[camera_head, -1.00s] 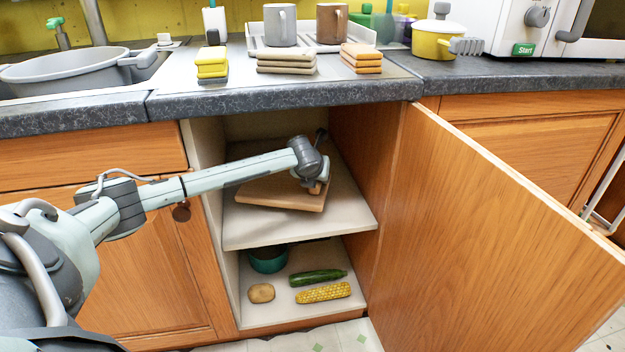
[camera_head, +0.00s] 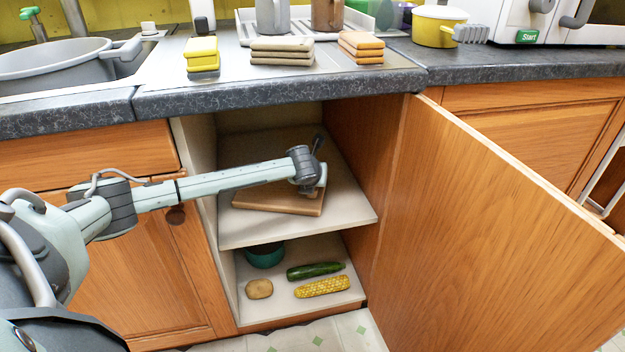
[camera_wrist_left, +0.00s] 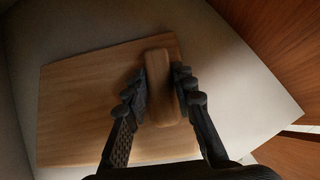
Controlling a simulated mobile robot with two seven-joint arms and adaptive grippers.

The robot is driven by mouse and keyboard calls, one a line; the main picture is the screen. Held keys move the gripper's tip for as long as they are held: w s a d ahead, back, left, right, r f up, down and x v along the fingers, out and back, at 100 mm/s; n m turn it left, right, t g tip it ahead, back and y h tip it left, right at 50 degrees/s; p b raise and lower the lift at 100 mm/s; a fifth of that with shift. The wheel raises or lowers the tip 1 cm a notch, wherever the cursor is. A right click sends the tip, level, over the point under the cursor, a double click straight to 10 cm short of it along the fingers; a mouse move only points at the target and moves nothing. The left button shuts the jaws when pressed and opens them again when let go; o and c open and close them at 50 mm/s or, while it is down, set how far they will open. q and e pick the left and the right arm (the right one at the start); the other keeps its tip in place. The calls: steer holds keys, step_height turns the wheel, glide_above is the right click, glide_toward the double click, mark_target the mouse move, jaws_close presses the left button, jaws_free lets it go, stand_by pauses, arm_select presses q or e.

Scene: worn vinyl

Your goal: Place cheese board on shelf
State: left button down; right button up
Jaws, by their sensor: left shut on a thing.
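The cheese board (camera_head: 262,199) is a flat wooden board inside the open cabinet, on or just above the upper shelf (camera_head: 300,229); I cannot tell whether it touches. My left gripper (camera_head: 313,190) reaches into the cabinet at the board's right end. In the left wrist view, the gripper (camera_wrist_left: 162,90) is shut on a raised wooden handle piece of the board (camera_wrist_left: 80,100), with a finger on each side of it. The board extends to the left beneath the fingers. My right gripper is not in view.
The open cabinet door (camera_head: 490,210) stands to the right. The lower shelf holds a teal bowl (camera_head: 265,257), a potato (camera_head: 259,289), a cucumber (camera_head: 315,271) and corn (camera_head: 322,287). The countertop (camera_head: 280,92) overhangs the opening. The upper shelf is otherwise clear.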

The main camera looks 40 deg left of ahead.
arm_select(q)
steer(key=c, duration=1.3)
jaws_free()
steer(key=shift+o, duration=0.2)
steer(key=v, duration=1.2)
